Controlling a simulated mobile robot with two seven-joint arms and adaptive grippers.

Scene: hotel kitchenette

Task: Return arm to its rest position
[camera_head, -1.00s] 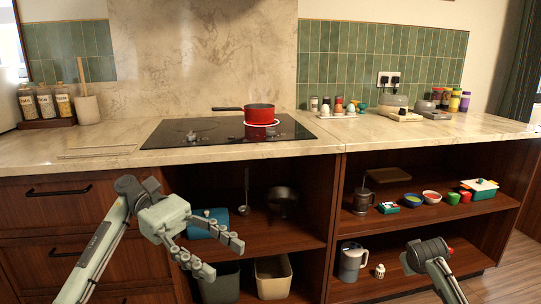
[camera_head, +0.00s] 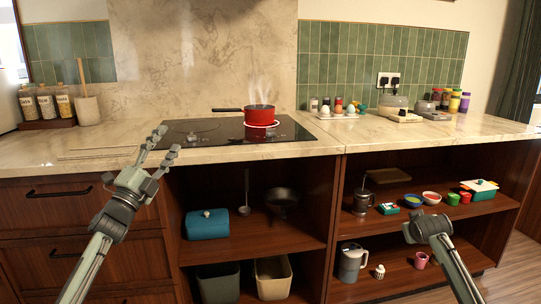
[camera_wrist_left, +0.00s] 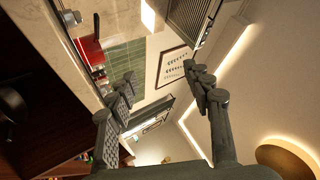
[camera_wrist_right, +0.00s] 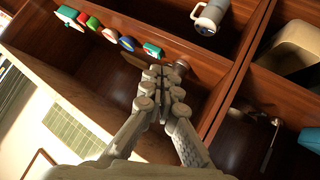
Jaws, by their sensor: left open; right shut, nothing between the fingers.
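My left gripper (camera_head: 168,142) is open and empty, raised in front of the counter's front edge, left of the cooktop, with its fingers pointing up. The left wrist view shows its two fingers (camera_wrist_left: 158,80) spread apart with nothing between them. My right arm comes in at the lower right of the head view, in front of the open shelves; its fingers are hard to see there. In the right wrist view my right gripper (camera_wrist_right: 167,72) is shut and empty, its fingertips together before the shelves.
A steaming red pot (camera_head: 259,115) stands on the black cooktop (camera_head: 205,141). The counter (camera_head: 30,150) edge is close to my left gripper.

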